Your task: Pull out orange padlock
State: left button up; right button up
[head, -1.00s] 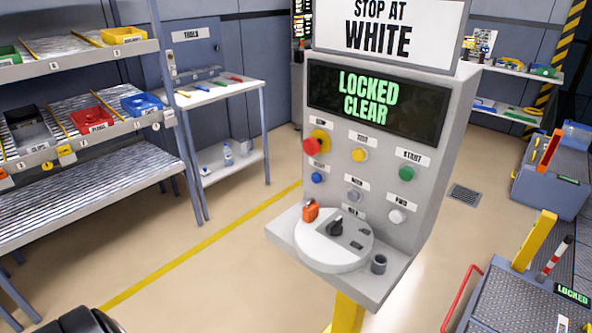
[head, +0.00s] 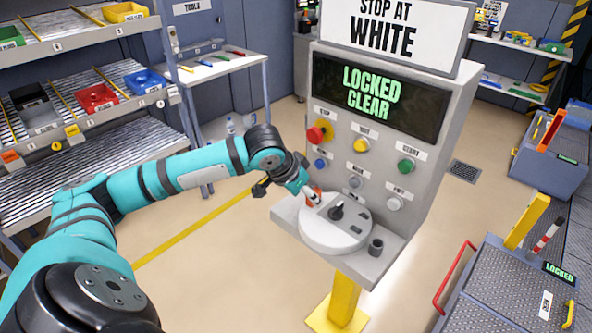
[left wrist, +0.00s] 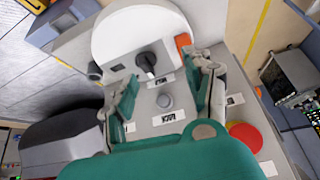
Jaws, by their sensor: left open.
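The orange padlock (head: 312,198) stands on the left part of the round white disc (head: 333,238) on the console ledge, partly hidden by my left gripper (head: 308,189). In the left wrist view the padlock (left wrist: 184,42) shows just beyond the tip of the right-hand finger. The left gripper (left wrist: 165,75) is open, with nothing between its fingers. A black knob (head: 336,212) sits on the disc and also shows in the left wrist view (left wrist: 146,62). I cannot tell whether a finger touches the padlock. My right gripper is out of view.
The console's panel carries several buttons, including a red one (head: 317,133) and a green one (head: 405,166). Its display (head: 377,93) reads "LOCKED CLEAR". A dark cup (head: 376,247) stands right of the disc. Shelves with bins (head: 97,97) are at left; floor is clear between.

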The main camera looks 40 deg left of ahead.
aim_at(318, 194)
pick_arm(q)
jog(key=a+r+n, duration=0.1)
jog(key=a+r, duration=0.3)
jog(key=p+x, duration=0.1)
jog(key=x, duration=0.5)
jog(key=p+x, duration=0.1)
jog(key=x, duration=0.5)
jog(key=w+p+x, duration=0.1)
jog(key=x, duration=0.5)
jog(key=shift+a+r, duration=0.15)
jog(key=shift+r, duration=0.15)
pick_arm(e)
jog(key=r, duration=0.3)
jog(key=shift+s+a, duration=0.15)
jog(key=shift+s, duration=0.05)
pick_arm(q)
jog(key=shift+c, duration=0.3)
grip_shut()
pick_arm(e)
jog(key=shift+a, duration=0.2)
pick_arm(q)
jog(key=c, duration=0.9)
grip_release()
grip_shut()
jog(key=shift+r+p, duration=0.4)
jog(key=shift+p, duration=0.1)
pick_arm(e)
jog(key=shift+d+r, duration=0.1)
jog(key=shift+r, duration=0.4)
